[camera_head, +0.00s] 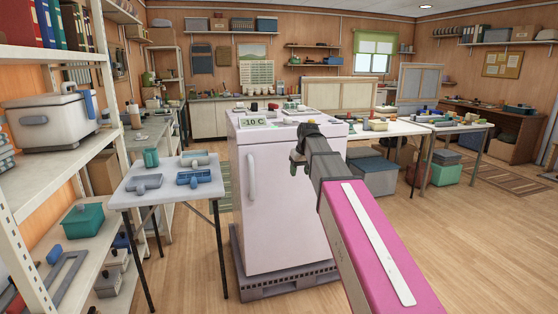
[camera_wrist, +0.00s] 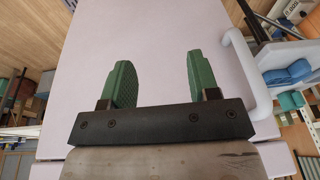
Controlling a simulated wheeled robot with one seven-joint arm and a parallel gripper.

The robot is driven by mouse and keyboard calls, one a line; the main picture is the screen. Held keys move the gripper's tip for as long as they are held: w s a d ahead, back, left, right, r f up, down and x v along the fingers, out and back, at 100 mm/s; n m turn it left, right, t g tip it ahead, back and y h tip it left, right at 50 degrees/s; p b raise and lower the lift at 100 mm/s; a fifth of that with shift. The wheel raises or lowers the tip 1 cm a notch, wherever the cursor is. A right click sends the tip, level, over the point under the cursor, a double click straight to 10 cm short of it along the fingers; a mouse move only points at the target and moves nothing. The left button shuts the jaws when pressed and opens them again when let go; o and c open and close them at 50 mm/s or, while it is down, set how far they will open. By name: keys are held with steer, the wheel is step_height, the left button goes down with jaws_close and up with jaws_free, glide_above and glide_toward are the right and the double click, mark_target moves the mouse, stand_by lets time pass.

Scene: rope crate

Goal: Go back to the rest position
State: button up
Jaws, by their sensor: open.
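My gripper (camera_wrist: 158,82) shows in the wrist view with its two green fingers spread apart and nothing between them. Behind the fingers is the pale front of a white freezer (camera_wrist: 160,35), with its handle at the right. In the head view my arm reaches forward from the lower right, and my gripper (camera_head: 297,160) is in front of the freezer (camera_head: 275,200), near the upper right of its door. The fingers are small there, and I cannot tell whether they touch the door. The freezer door looks shut.
The freezer stands on a dark pallet (camera_head: 290,284). A small table (camera_head: 172,198) with blue and grey tools stands to its left, beside a metal shelf (camera_head: 55,53). Long work tables (camera_head: 385,129) stand behind to the right. The wooden floor (camera_head: 490,240) at the right is clear.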

steer(key=s+d+f+m+g, duration=0.1)
steer(key=s+d+f, duration=0.4)
steer(key=s+f, duration=0.7)
steer(key=s+d+f+m+g+h, duration=0.1)
steer(key=s+d+f+m, duration=0.2)
steer(key=s+f, duration=1)
step_height(320, 180, down, 6)
steer(key=shift+d+f, duration=0.1)
steer(key=shift+d, duration=1.05)
steer(key=shift+s+a, duration=0.1)
